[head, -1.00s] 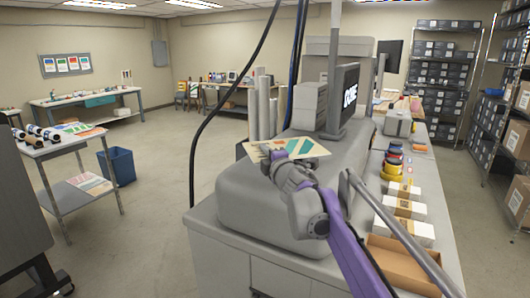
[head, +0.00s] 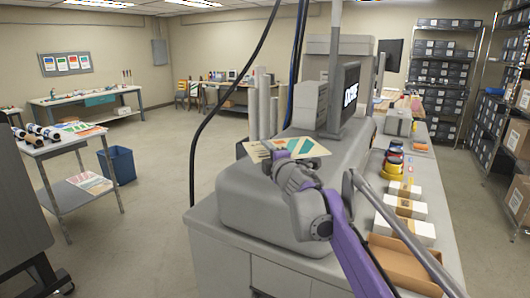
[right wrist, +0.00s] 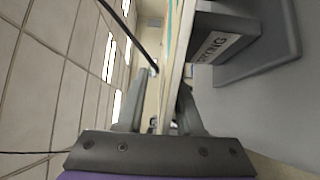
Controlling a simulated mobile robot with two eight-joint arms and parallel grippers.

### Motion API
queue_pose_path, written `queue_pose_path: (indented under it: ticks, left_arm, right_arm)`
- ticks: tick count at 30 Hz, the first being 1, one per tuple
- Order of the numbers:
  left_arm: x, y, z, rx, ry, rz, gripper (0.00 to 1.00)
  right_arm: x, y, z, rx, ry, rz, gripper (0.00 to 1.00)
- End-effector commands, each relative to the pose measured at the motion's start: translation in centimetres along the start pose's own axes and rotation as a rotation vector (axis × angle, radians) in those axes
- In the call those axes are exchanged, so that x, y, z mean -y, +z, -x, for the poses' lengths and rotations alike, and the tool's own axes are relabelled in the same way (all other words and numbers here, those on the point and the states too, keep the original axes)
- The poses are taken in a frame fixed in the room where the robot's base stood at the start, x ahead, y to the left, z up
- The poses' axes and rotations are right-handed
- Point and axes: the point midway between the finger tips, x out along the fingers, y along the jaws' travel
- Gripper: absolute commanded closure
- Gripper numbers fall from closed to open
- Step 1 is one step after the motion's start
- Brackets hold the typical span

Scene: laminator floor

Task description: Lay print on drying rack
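The print (head: 300,148) is a thin flat sheet, cream with green shapes. It lies roughly level above the rounded grey machine in the head view. My right gripper (head: 278,158) is shut on the print's near edge. In the right wrist view the print (right wrist: 176,60) shows edge-on between the two fingers (right wrist: 165,100). A grey object with a white label (right wrist: 217,46) is beside the print there; the label's visible letters look like "RYING". I cannot tell how far it is from the print. My left gripper is out of view.
The grey machine (head: 255,190) stands under the print, with a monitor (head: 345,98) behind. White boxes (head: 402,208) and an open carton (head: 400,262) sit to the right. A dark panel on casters (head: 22,215), a cart (head: 62,150) and a blue bin (head: 118,165) stand left. The middle floor is clear.

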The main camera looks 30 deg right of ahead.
Motion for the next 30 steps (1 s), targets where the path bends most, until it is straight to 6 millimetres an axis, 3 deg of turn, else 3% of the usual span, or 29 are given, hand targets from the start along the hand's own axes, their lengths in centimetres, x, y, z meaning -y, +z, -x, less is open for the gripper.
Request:
queue_pose_path:
  ticks: [9, 15, 21, 30]
  left_arm:
    - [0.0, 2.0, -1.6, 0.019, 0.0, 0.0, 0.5]
    - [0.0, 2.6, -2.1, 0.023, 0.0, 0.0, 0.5]
    - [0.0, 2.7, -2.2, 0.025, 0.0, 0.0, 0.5]
    - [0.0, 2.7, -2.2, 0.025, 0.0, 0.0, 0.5]
  right_arm:
    - [0.5, 0.1, 6.6, 0.002, -0.003, 0.001, 0.64]
    - [0.4, 0.1, 9.8, 0.001, -0.002, 0.002, 0.64]
    - [0.2, 0.1, 11.0, 0.002, -0.001, 0.0, 0.64]
    - [0.2, 0.0, 11.1, 0.002, -0.001, -0.002, 0.64]
